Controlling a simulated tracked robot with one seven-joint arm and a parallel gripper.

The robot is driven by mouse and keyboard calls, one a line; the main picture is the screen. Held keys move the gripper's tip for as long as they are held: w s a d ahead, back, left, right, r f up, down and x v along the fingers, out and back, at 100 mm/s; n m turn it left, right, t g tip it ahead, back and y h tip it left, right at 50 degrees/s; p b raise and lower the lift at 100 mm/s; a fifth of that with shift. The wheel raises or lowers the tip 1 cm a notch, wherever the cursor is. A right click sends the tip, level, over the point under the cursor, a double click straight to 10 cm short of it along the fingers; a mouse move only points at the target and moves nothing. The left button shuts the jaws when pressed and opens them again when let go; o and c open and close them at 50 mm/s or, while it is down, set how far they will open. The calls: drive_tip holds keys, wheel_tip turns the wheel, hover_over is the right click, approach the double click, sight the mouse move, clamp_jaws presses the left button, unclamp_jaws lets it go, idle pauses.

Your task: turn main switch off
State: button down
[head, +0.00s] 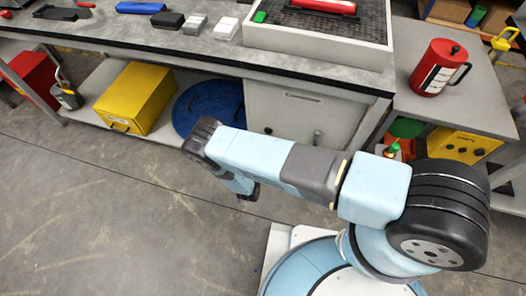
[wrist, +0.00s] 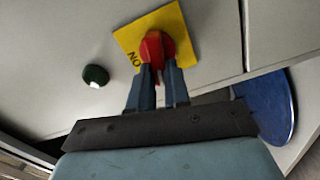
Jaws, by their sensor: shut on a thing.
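The main switch is a red handle (wrist: 152,46) on a yellow square plate (wrist: 176,27) on a pale grey cabinet face. The letters "ON" show at the plate's edge in the wrist view. My gripper (wrist: 159,72) is at the switch, with its two blue-grey fingers closed on the sides of the red handle. The fingers hide the lower part of the handle. In the head view the grey cabinet (head: 285,103) stands under the bench, and my arm hides the switch there.
A dark green knob with a white mark (wrist: 95,76) sits on the same face beside the plate. A blue disc (head: 211,106) and a yellow box (head: 134,97) lie on the lower shelf. A red jug (head: 437,66) stands on the right-hand table. The floor at left is clear.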

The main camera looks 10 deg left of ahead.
drive_tip(key=shift+s+a+f+n, duration=0.1)
drive_tip(key=shift+a+f+n, duration=0.05)
drive_tip(key=shift+n, duration=0.45)
drive_tip(key=shift+a+f+n, duration=0.1)
drive_tip(key=shift+n, duration=0.8)
drive_tip(key=c, duration=1.1)
unclamp_jaws()
drive_tip(key=shift+d, duration=0.1)
drive_tip(key=s, duration=0.9)
drive_tip(key=s+a, duration=0.1)
drive_tip(key=s, duration=0.3)
drive_tip(key=shift+s, duration=0.35)
